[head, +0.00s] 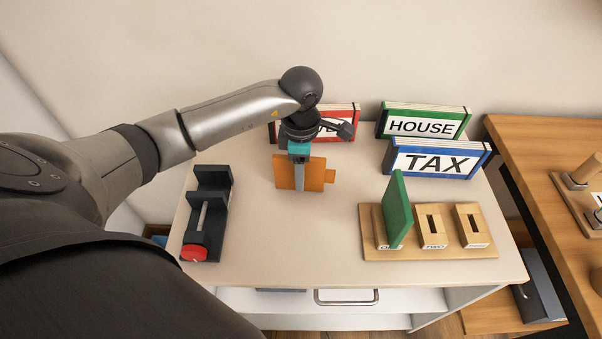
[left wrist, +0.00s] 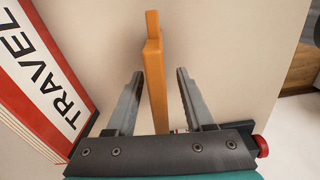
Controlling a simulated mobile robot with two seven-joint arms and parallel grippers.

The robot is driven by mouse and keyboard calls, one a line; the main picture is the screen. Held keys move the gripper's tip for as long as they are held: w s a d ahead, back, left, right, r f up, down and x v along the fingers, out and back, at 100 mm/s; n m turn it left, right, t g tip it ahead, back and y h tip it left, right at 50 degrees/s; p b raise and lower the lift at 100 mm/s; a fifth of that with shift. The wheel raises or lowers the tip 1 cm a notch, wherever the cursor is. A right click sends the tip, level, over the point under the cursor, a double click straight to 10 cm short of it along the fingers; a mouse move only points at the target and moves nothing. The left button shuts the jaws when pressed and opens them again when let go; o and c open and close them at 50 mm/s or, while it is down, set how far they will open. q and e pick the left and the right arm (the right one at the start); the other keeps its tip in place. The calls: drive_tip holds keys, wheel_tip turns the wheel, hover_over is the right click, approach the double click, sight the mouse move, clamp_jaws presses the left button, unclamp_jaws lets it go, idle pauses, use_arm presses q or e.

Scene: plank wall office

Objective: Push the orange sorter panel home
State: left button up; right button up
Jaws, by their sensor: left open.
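The orange panel (head: 317,172) is on the cabinet top near the back middle, its narrow tab pointing right. In the left wrist view the panel (left wrist: 155,85) shows edge-on between my fingers. My left gripper (head: 299,187) is above and around it, open, with a gap on each side of the panel. The wooden sorter (head: 400,253) stands at the front right with several slotted blocks in a row. A green panel (head: 397,210) stands in its leftmost block, slightly tilted. The middle and right blocks have empty slots. My right gripper is out of view.
Red, green (head: 424,120) and blue (head: 438,158) label boxes stand along the back; the red TRAVEL one (left wrist: 48,80) is beside my gripper. A dark holder with a red knob (head: 194,253) is at the left. The cabinet's front middle is clear.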

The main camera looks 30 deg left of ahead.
use_arm(q)
clamp_jaws()
idle(0.3)
drive_tip(key=shift+r, duration=0.1)
